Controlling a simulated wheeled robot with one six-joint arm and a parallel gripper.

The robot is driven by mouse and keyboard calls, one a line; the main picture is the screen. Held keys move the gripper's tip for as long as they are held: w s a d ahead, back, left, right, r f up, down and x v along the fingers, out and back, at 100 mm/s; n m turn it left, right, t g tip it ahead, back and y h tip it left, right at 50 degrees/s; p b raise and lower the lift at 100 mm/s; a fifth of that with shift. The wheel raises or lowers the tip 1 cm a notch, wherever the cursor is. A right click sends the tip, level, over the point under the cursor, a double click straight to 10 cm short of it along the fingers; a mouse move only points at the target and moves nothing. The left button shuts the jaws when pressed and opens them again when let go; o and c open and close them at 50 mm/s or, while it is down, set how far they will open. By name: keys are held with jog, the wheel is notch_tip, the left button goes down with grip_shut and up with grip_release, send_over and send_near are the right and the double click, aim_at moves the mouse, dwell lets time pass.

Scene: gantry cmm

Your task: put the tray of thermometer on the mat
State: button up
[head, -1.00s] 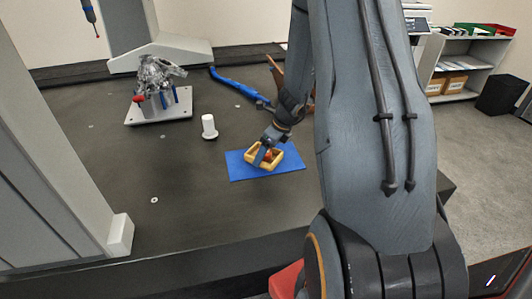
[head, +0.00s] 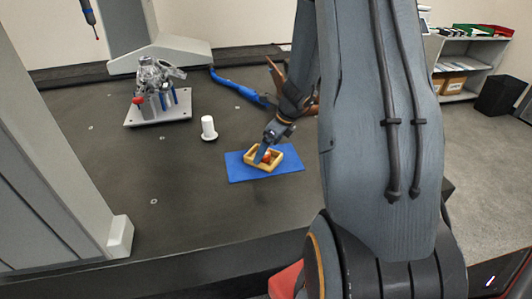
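A small yellow tray (head: 277,165) sits on the blue mat (head: 291,172), near the middle of the dark table. A small red-orange item shows inside the tray; it is too small to make out as a thermometer. My gripper (head: 261,156) reaches down from the upper right, with a grey finger over the tray's left part. I cannot tell whether its fingers grip the tray wall or stand apart from it. The other finger is not clear to see.
A white cylinder on a round foot (head: 208,128) stands left of the mat. A metal part on a plate (head: 158,107) is farther back left. A blue jointed bar (head: 238,86) lies behind. A probe (head: 90,14) hangs at upper left. The front left table is clear.

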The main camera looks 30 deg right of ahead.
jog(key=v, duration=0.8)
jog(key=s+a+r+n+g+h, duration=0.1)
jog(key=s+a+r+n, duration=0.1)
jog(key=s+a+n, duration=0.7)
jog(key=s+a+r+n+g+h, duration=0.1)
jog(key=s+a+n, duration=0.9)
jog(key=n, duration=1.1)
jog(key=shift+a+r+g, duration=0.65)
jog(key=shift+r+g, duration=0.05)
jog(key=shift+r, duration=0.15)
jog(key=shift+w, duration=0.1)
